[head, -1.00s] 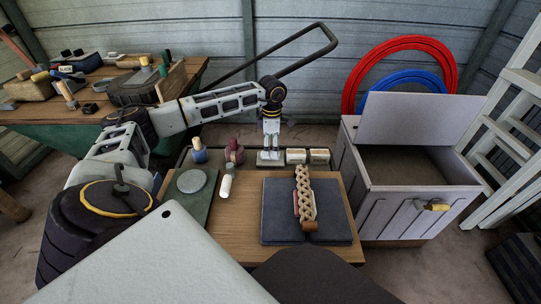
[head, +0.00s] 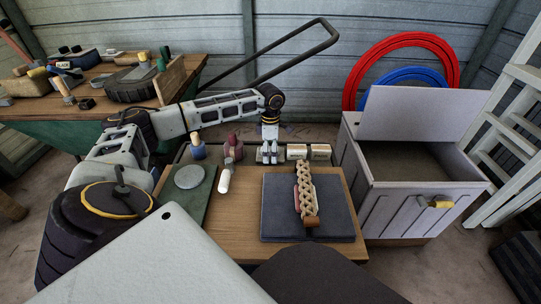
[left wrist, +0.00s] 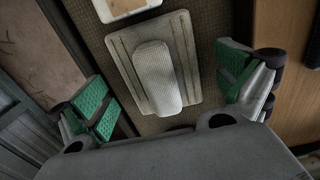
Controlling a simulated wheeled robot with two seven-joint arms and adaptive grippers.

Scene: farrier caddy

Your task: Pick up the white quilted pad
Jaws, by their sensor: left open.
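The white quilted pad (left wrist: 158,76) is a rounded oblong with a fine lattice surface. In the left wrist view it lies on a flat beige ribbed base (left wrist: 120,46), between the fingers of my left gripper (left wrist: 166,92). The green-padded fingers are spread wide and stand apart from it on both sides. In the head view my left gripper (head: 269,157) points down at the back edge of the wooden table, and its fingers largely hide the pad. My right gripper is not in view.
A dark mat (head: 272,208) with a braided piece (head: 306,200) lies in front. An open grey chest (head: 415,212) stands to the right.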

